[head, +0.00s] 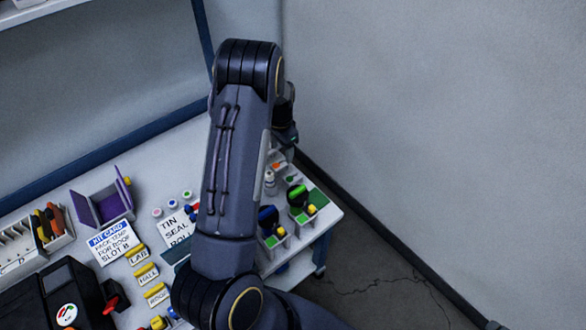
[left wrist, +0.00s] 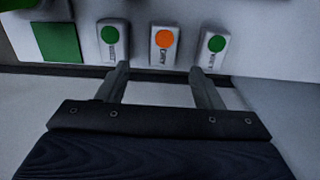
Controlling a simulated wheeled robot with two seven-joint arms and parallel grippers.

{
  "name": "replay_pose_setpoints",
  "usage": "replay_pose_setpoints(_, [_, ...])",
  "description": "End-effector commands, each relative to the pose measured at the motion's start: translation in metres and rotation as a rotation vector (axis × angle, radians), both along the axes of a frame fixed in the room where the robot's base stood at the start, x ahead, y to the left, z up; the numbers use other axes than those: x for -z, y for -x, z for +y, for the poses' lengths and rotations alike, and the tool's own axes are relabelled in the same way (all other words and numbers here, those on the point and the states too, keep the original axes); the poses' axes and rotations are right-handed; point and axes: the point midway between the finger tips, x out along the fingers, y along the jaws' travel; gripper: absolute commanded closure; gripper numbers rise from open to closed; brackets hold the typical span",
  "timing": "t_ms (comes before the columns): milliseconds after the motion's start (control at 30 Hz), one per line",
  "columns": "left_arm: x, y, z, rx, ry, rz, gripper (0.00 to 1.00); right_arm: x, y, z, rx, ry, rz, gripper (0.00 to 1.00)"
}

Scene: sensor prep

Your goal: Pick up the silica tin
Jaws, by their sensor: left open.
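In the left wrist view several small pale tins stand in a row: one with a green dot (left wrist: 112,38), one with an orange dot (left wrist: 164,42) and another with a green dot (left wrist: 213,46). Their side labels are too small to read surely, so I cannot tell which is the silica tin. My left gripper (left wrist: 160,72) is open and empty; its fingers point at the row, one on each side of the orange-dot tin, apart from it. In the head view my left arm hides most of the gripper. The orange-dot tin (head: 278,167) shows there partly. My right gripper is not in view.
A small clear bottle (head: 270,182) and white holders with blue and green-topped items (head: 299,197) stand near the table's right edge. A green square (left wrist: 57,42) lies left of the tins. A purple box (head: 85,208) and kit card (head: 112,243) are further left. A wall is behind.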

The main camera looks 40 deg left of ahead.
Motion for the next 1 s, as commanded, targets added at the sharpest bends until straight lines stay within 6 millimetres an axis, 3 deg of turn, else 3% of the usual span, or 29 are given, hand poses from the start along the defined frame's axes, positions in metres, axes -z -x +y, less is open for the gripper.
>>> replay_pose_setpoints(500, [0.065, 0.007, 0.006, -0.003, 0.002, 0.002, 0.4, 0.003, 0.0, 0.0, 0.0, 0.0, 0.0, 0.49])
replay_pose_setpoints(767, [0.069, 0.006, 0.005, -0.004, 0.002, -0.002, 0.4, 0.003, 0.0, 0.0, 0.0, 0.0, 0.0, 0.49])
replay_pose_setpoints(1000, [0.068, 0.006, 0.005, -0.004, 0.001, -0.001, 0.68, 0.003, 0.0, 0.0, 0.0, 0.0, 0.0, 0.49])
